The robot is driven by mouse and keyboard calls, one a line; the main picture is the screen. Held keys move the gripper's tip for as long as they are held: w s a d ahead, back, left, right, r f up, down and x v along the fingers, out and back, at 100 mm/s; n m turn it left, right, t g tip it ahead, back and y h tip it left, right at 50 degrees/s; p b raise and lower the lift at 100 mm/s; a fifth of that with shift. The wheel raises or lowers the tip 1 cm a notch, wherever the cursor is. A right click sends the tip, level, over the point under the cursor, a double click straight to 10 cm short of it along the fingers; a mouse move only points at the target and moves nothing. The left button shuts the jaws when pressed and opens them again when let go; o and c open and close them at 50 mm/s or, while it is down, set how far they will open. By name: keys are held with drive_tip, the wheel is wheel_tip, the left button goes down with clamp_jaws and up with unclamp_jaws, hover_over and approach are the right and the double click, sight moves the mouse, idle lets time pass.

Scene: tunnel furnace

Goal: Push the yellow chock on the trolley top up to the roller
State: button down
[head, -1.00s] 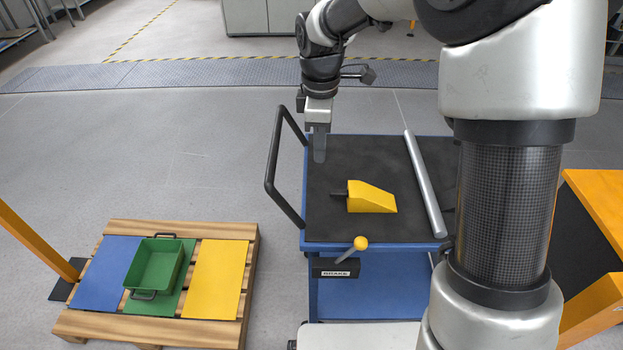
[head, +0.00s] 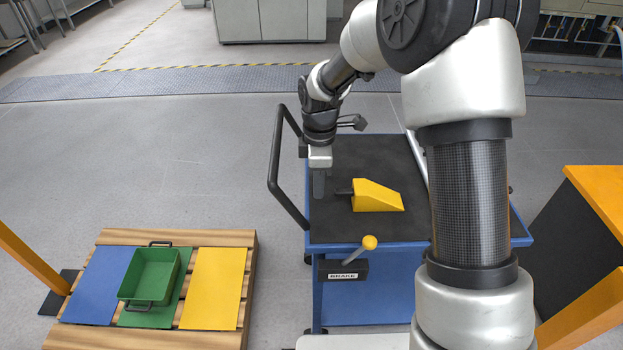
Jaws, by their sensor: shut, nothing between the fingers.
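The yellow chock (head: 377,197) lies on the black trolley top (head: 365,150), with a dark stub on its left end. The silver roller (head: 417,160) lies to the right of the chock, mostly hidden behind my arm. There is a gap of bare top between the chock and what shows of the roller. My gripper (head: 319,186) is shut and empty, pointing down just left of the chock's stub. Whether the fingertips touch the stub cannot be told.
The trolley has a dark push handle (head: 275,165) at its left and a yellow-knobbed brake lever (head: 360,248) at its front. A wooden pallet (head: 222,238) with coloured panels and a green bin (head: 150,275) stands at left. Orange posts stand at both sides.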

drive_tip(key=shift+d, duration=1.15)
drive_tip(key=shift+r, duration=0.1)
